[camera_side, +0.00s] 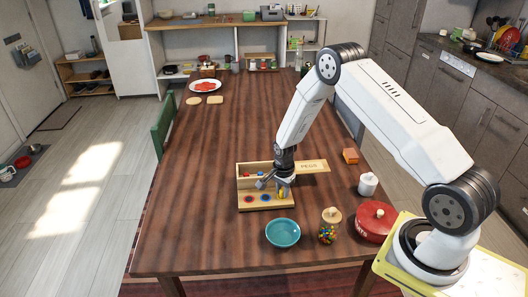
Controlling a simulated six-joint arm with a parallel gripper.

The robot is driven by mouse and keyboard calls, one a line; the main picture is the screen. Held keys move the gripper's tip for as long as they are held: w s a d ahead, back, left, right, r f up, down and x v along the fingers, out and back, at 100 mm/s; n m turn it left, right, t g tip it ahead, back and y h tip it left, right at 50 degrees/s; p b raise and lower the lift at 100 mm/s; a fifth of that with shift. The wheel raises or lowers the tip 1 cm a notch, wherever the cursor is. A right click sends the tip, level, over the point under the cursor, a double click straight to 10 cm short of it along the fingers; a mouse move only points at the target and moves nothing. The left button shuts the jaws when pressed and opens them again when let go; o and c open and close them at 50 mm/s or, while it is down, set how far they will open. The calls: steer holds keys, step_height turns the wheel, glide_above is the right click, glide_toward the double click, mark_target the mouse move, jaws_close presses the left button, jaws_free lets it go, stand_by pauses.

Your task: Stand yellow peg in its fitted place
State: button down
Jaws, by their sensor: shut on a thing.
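A small wooden box (241,190) stands mid-table. Its back compartment holds small red and blue pieces, partly hidden by my gripper. Its front ledge has a red-ringed spot (249,199) and a blue-ringed spot (266,197). My gripper (280,189) points down over the right end of the ledge and is shut on the yellow peg (282,193). The peg looks about upright. I cannot tell whether its lower end is in the ledge or just above it, and the spot beneath is hidden.
A wooden lid marked PEGS (312,167) lies at the box's right. A teal bowl (283,233), a candy jar (329,225), a red pot (375,221), a white jar (368,184) and an orange block (350,156) stand nearby. The table's left side is clear.

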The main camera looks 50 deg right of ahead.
steer(key=shift+r, duration=0.15)
steer(key=shift+r, duration=0.9)
steer(key=s+a+r, duration=0.3)
steer(key=s+r, duration=0.8)
steer(key=s, duration=0.2)
steer(key=shift+s+a, duration=0.25)
steer(key=shift+w+f, duration=0.1)
steer(key=shift+w, duration=0.05)
steer(key=w+d+f+m, duration=0.2)
steer(key=w+d, duration=0.2)
steer(key=w, duration=0.6)
steer(key=w+d+f+m, duration=0.2)
steer(key=w+d, duration=0.3)
steer(key=w, duration=0.6)
steer(key=shift+f, duration=0.35)
steer(key=shift+f, duration=0.1)
